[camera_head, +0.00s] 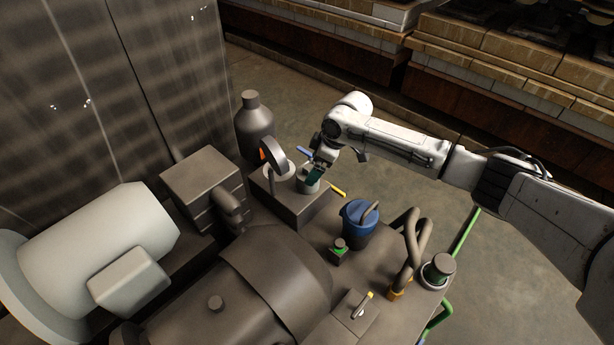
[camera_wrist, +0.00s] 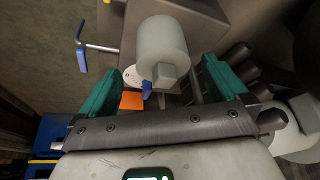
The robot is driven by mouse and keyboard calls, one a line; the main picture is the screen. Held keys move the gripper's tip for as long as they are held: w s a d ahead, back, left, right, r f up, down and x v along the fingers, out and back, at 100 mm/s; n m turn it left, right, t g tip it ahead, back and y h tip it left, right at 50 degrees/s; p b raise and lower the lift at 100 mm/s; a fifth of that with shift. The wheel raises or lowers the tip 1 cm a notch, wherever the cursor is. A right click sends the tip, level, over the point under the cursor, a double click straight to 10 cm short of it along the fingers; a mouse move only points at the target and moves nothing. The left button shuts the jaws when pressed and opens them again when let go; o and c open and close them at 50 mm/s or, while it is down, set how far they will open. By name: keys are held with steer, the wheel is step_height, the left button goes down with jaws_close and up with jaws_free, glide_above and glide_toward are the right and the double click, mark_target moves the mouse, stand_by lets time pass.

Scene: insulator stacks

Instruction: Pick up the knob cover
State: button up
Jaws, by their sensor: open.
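A pale grey round cap with a square stub, which looks like the knob cover (camera_wrist: 163,42), shows between and just beyond my fingertips in the wrist view. In the head view the likely same grey cylinder (camera_head: 307,186) sits on top of a brown box, partly hidden by my gripper (camera_head: 315,174). My gripper (camera_wrist: 160,78) has its two teal fingers spread wide, one on each side of the cap. A gap shows between the cap and each finger. Nothing is held.
The brown box (camera_head: 286,207) carries an upright disc (camera_head: 274,154), a blue handle (camera_head: 304,152) and a yellow handle (camera_head: 338,191). A grey bottle-shaped tank (camera_head: 254,125) stands behind. A blue bucket-like pot (camera_head: 359,223) and bent pipes (camera_head: 413,238) stand at the right. Floor behind is clear.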

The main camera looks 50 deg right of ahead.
steer(key=shift+s+b+x, duration=0.2)
steer(key=shift+x, duration=1.25)
steer(key=shift+s+b+x, duration=0.15)
steer(key=shift+x, duration=1.35)
steer(key=shift+f, duration=0.15)
steer(key=shift+c, duration=0.3)
steer(key=c, duration=1)
